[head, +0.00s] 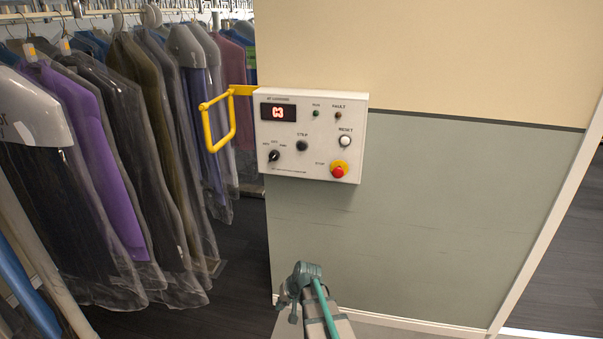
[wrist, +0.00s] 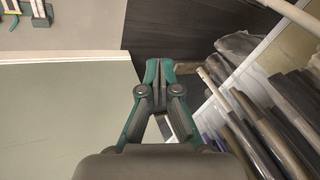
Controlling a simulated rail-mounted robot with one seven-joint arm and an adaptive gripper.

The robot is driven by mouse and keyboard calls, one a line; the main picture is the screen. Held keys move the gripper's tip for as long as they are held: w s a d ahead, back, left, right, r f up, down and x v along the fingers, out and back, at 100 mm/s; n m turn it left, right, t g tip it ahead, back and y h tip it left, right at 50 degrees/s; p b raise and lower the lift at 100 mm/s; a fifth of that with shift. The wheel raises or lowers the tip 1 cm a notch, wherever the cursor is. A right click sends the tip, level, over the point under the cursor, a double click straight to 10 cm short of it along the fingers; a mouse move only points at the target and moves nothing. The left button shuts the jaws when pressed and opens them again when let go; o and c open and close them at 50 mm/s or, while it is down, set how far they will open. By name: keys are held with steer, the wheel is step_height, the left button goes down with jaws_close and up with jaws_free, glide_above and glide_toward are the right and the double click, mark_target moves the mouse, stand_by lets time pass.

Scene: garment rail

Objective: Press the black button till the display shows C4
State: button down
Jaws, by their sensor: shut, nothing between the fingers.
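The white control box (head: 335,107) hangs on the wall in the head view. Its display (head: 278,112) shows red characters that read C3. The black button (head: 302,146), labelled STEP, sits below and right of the display. My gripper (wrist: 158,68) shows in the wrist view with its fingertips together and nothing between them. The box and button are not in the wrist view. Part of my arm shows at the bottom of the head view, well below the box, and nothing of mine touches the button.
A black selector knob (head: 274,156), a white RESET button (head: 345,141) and a red stop button (head: 338,171) share the panel. A yellow handle (head: 208,130) juts out at its left. Bagged garments (head: 130,170) hang further left. The wall (head: 420,210) right of the box is clear.

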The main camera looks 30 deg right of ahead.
mark_target(302, 146)
steer(key=w+d+r+t+p, duration=0.1)
steer(key=w+d+r+t, duration=0.3)
steer(key=r, duration=0.9)
steer(key=w+d+r+m+t+h, duration=0.1)
steer(key=w+d+r+t, duration=0.3)
steer(key=w+r, duration=0.5)
steer(key=w+d+r+m+t+h+p, duration=0.1)
steer(key=w+d+r+t, duration=0.3)
steer(key=r, duration=1.5)
steer(key=w+d, duration=0.2)
steer(key=d, duration=0.2)
steer(key=shift+w+r+p, duration=0.2)
steer(key=shift+w+p, duration=0.05)
steer(key=shift+p, duration=0.1)
steer(key=shift+w+d, duration=0.15)
steer(key=shift+d, duration=0.05)
steer(key=shift+w+d, duration=2.9)
steer(key=shift+w, duration=0.2)
steer(key=shift+w+d+f+b, duration=0.15)
steer(key=shift+w+d+b, duration=0.1)
steer(key=shift+b, duration=0.3)
